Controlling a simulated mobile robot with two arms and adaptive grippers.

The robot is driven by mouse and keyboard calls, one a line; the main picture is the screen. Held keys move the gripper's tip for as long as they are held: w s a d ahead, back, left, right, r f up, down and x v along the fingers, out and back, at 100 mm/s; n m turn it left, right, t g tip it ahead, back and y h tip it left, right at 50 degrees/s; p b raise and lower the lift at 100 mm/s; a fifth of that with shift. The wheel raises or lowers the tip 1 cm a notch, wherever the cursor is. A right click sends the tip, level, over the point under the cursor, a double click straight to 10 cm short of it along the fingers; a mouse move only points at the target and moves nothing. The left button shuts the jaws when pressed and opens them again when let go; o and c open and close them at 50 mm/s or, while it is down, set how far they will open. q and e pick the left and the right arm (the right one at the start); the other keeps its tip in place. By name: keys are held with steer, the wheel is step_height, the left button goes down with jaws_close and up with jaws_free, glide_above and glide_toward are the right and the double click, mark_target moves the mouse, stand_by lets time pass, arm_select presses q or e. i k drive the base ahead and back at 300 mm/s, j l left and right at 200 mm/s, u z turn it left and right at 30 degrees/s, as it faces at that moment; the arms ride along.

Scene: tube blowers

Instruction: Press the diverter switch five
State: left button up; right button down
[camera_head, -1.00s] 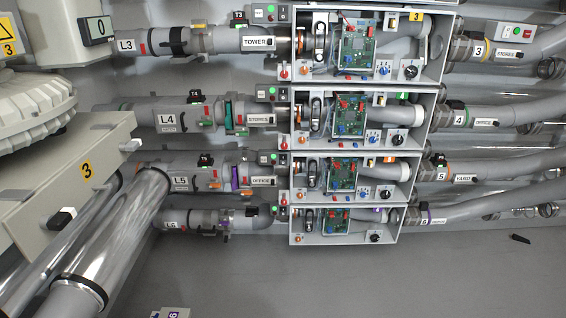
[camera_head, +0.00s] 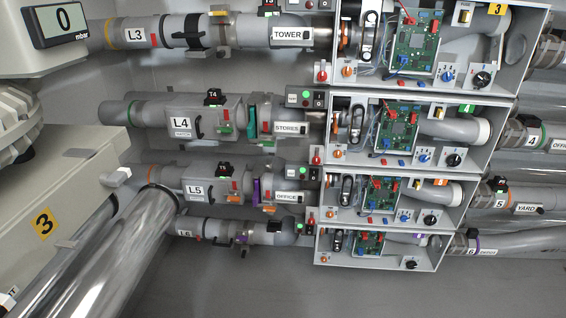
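Neither of my grippers shows in the head view. The third open grey box from the top (camera_head: 470,206) carries an orange tag (camera_head: 440,182). It lines up with the L5 pipe (camera_head: 205,190) on its left and a pipe labelled 5, YARD (camera_head: 525,208) on its right. Inside are a green circuit board (camera_head: 382,192), a blue knob (camera_head: 404,216) and a black knob (camera_head: 431,219). A small switch box with a green light (camera_head: 303,172) sits at its left, above a red lever (camera_head: 311,214). I cannot tell which part is the diverter switch.
Similar boxes are stacked above and below, with a yellow 3 (camera_head: 497,10) on the top one and a green tag (camera_head: 467,108) on the second. Grey floor is clear at lower right.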

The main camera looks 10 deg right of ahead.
mark_target(314, 173)
steer(key=i+l+u, duration=0.3)
steer(key=i, duration=0.2)
steer(key=i+l+u, duration=0.3)
steer(key=i+l, duration=0.05)
steer(key=i, duration=0.1)
